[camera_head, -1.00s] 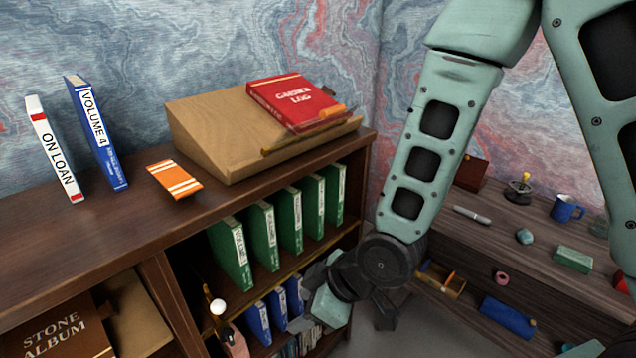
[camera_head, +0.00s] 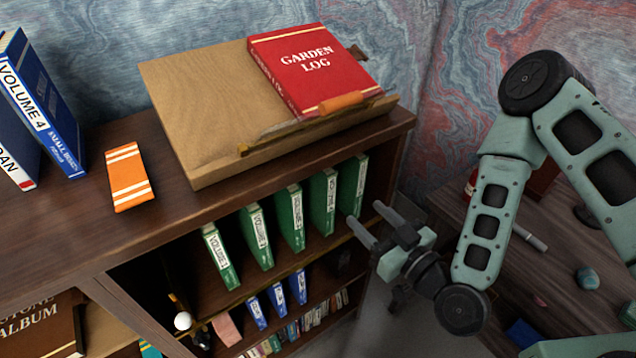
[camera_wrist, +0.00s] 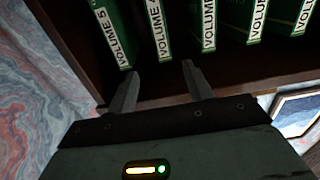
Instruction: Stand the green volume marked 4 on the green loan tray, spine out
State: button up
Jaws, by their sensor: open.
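The green volume marked 4 (camera_head: 323,202) stands upright in the upper compartment of the bookcase, second from the right in a row of green volumes. In the wrist view its white spine label (camera_wrist: 158,28) is second from the left, beside volume 5 (camera_wrist: 116,35). My gripper (camera_head: 364,213) is open and empty, in front of the right end of this row. In the wrist view its fingers (camera_wrist: 160,68) point toward volume 4, with the tips apart on either side of its line and short of the spine. I cannot make out a green loan tray.
Blue volumes (camera_head: 278,300) stand on the shelf below. On the bookcase top are a blue Volume 4 (camera_head: 38,105), an orange striped item (camera_head: 128,177) and a wooden slope (camera_head: 185,110) bearing a red Garden Log (camera_head: 315,70). A darker desk (camera_head: 545,265) is at right.

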aim_at(334, 182)
jog(key=b+x, duration=0.3)
jog(key=b, duration=0.2)
jog(key=b+x, duration=0.4)
jog(key=b, duration=0.2)
jog(key=shift+w+a+f, duration=0.2)
jog(key=shift+w, duration=0.05)
jog(key=b+x, duration=0.1)
jog(key=b, duration=0.3)
jog(key=shift+w+a+r, duration=0.1)
jog(key=shift+w+a, duration=0.1)
jog(key=shift+w, duration=0.05)
jog(key=shift+r+x, duration=0.25)
jog(key=shift+x, duration=0.95)
jog(key=p+x, duration=0.1)
jog(key=x, duration=0.4)
jog(key=shift+a+r+p, duration=0.1)
jog(key=shift+a+p, duration=0.2)
jog(key=shift+p, duration=0.05)
grip_shut()
